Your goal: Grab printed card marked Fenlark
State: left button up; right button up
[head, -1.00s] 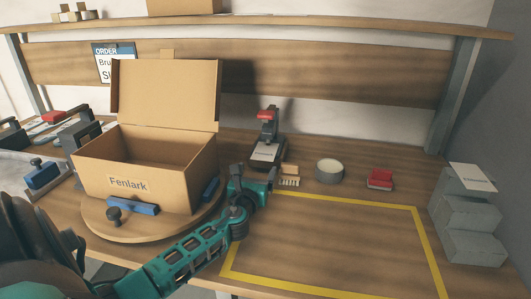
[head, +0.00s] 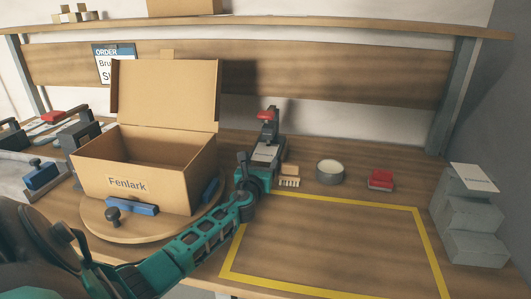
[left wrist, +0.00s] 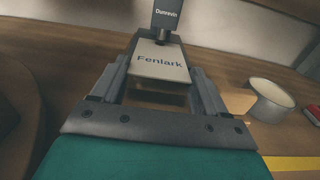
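The white printed card marked Fenlark (left wrist: 160,61) lies on the base of a small dark stand with a red-topped post (head: 267,126). In the head view the card (head: 266,153) shows just beyond my left gripper (head: 255,172). In the left wrist view the left gripper's two fingers (left wrist: 160,84) are apart, one on each side of the card's near part. I see no clear contact with the card. The post carries a dark label reading Dunrevin (left wrist: 168,14). My right gripper is in neither view.
An open cardboard box (head: 150,175) labelled Fenlark stands on a round wooden turntable (head: 135,230) at left. Right of the stand are a brush (head: 289,182), a round tin (head: 329,171) and a red-topped block (head: 380,179). Grey stepped blocks (head: 475,215) stand far right. The yellow-outlined area (head: 330,240) is clear.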

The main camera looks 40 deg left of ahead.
pick_arm(q)
jog(key=c, duration=0.4)
jog(key=shift+c, duration=0.2)
jog(key=shift+r, duration=0.1)
